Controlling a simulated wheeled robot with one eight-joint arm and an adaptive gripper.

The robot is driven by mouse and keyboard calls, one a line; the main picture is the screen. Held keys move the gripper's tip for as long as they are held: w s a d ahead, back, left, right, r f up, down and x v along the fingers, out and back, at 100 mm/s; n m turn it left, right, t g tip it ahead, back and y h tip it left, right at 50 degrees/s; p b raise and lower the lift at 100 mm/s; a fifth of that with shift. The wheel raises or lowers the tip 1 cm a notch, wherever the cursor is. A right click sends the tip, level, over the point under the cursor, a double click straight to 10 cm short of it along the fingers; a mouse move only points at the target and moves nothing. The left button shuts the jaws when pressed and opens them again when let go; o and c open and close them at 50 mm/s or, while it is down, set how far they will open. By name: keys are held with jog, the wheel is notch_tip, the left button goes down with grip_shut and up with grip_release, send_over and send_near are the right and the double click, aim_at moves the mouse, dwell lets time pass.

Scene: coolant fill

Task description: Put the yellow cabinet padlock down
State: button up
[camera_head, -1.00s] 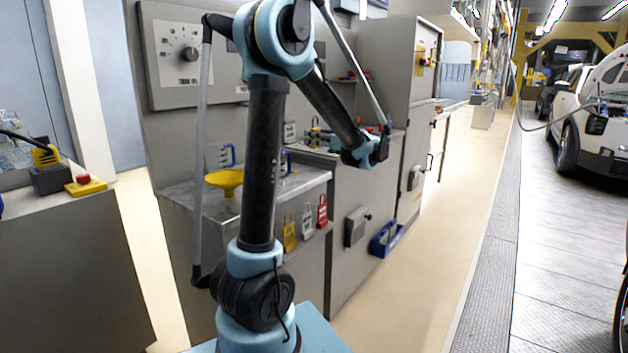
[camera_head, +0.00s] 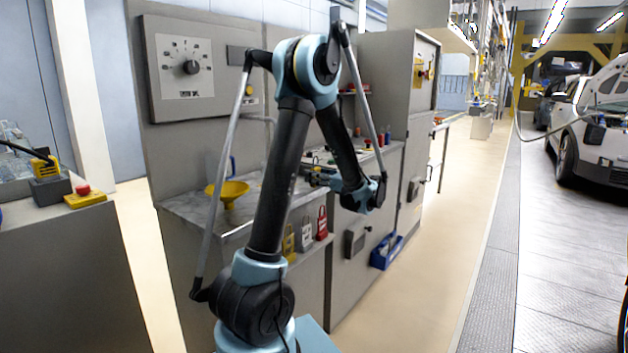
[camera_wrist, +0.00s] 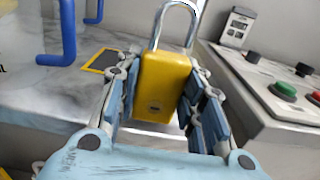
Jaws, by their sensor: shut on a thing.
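A yellow padlock (camera_wrist: 165,88) with a silver shackle stands upright between the fingers of my gripper (camera_wrist: 160,74) in the wrist view. The fingers are shut on its body from both sides. The grey marbled worktop (camera_wrist: 58,100) lies behind and below it; I cannot tell whether the padlock touches it. A dark square with a yellow border (camera_wrist: 103,61) lies on the worktop, behind and left of the padlock. In the head view my gripper (camera_head: 318,178) is over the bench, small and partly hidden by my arm, and the held padlock cannot be made out.
A control box (camera_wrist: 275,92) with green and red buttons stands close on the right, with a small grey meter (camera_wrist: 237,27) behind. A yellow funnel (camera_head: 228,190) is on the bench. Yellow, grey and red padlocks (camera_head: 306,236) hang along its front.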

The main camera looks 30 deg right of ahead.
jog(key=shift+f, duration=0.3)
jog(key=o, duration=1.1)
jog(key=shift+f, duration=0.1)
